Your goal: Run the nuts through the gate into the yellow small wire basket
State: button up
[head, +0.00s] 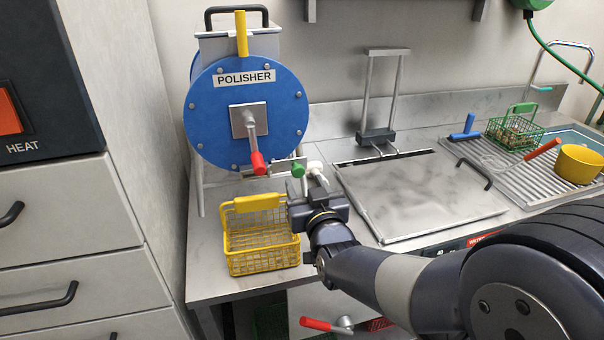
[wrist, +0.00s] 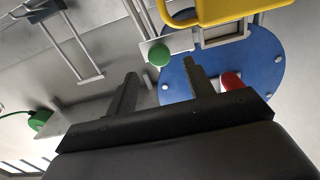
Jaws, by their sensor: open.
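The yellow wire basket (head: 262,262) stands on the steel counter below the polisher, with its yellow grip at the back; no nuts show in it. The blue polisher drum (head: 207,118) stands behind it. A green knob (head: 298,170) sits low at the drum's right side, by the metal outlet; I take it for the gate's handle. My gripper (head: 301,187) is open and empty, just right of the basket and close to the green knob. In the wrist view the green knob (wrist: 159,54) lies just beyond and between my fingertips (wrist: 160,68); no contact shows.
The polisher's red crank grip (head: 257,163) hangs in front of the drum, left of my gripper. A flat steel plate (head: 420,195) lies to the right. A green wire basket (head: 513,133) and a yellow bowl (head: 579,164) stand on the ribbed drainer at far right.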

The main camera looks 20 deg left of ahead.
aim_at(299, 172)
jog(key=shift+p+x, duration=0.3)
jog(key=shift+x, duration=1.8)
grip_shut()
